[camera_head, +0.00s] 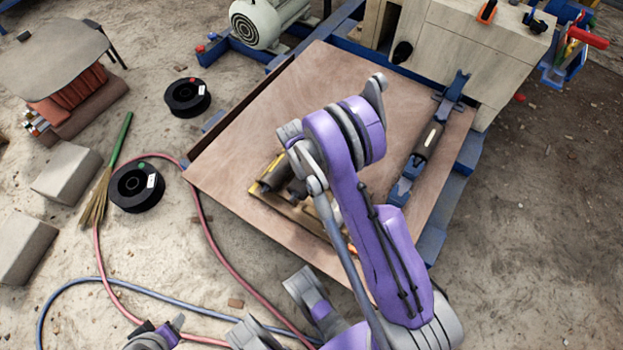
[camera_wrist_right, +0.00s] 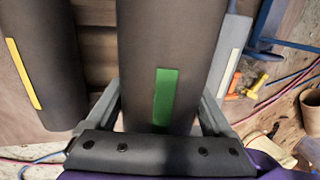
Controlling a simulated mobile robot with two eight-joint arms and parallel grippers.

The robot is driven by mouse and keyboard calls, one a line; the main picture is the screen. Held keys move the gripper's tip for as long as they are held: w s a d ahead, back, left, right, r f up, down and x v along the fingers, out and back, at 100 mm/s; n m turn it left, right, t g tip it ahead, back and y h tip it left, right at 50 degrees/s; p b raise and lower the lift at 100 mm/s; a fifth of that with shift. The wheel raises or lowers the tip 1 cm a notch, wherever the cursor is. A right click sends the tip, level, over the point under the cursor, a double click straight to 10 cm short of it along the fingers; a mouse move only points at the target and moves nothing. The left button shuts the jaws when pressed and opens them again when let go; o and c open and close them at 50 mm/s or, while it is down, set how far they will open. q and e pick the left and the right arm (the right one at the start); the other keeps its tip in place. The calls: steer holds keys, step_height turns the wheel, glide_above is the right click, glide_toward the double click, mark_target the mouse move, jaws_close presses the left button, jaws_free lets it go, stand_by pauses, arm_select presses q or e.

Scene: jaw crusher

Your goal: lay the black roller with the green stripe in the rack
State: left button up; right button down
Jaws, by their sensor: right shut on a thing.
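The black roller with the green stripe (camera_wrist_right: 147,60) fills the middle of the right wrist view. My right gripper (camera_wrist_right: 160,112) is shut around it, one finger on each side. In the head view my purple right arm hides this gripper and most of that roller. A black roller with a yellow stripe (camera_wrist_right: 42,65) lies to its left, and also shows in the head view (camera_head: 270,173) on a low wooden frame (camera_head: 300,213). Blue cradles (camera_head: 453,92) at the table's right hold a dark roller with a pale stripe (camera_head: 429,142). My left gripper (camera_head: 162,330) is at the bottom edge, partly cut off.
The brown table top (camera_head: 325,75) has bare room behind my arm. A pale block-like machine body (camera_head: 475,45) stands at its back right. Black spools (camera_head: 187,97) and red and blue hoses (camera_head: 215,240) lie on the sandy ground at left.

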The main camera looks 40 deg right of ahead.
stand_by(0.3)
steer(key=shift+f+b, duration=1.5)
steer(key=shift+f, duration=0.1)
steer(key=shift+f+b, duration=0.35)
steer(key=shift+f, duration=0.9)
steer(key=shift+f, duration=0.35)
steer(key=shift+r+p, duration=0.1)
steer(key=shift+p, duration=0.3)
stand_by(1.7)
stand_by(1.7)
stand_by(0.7)
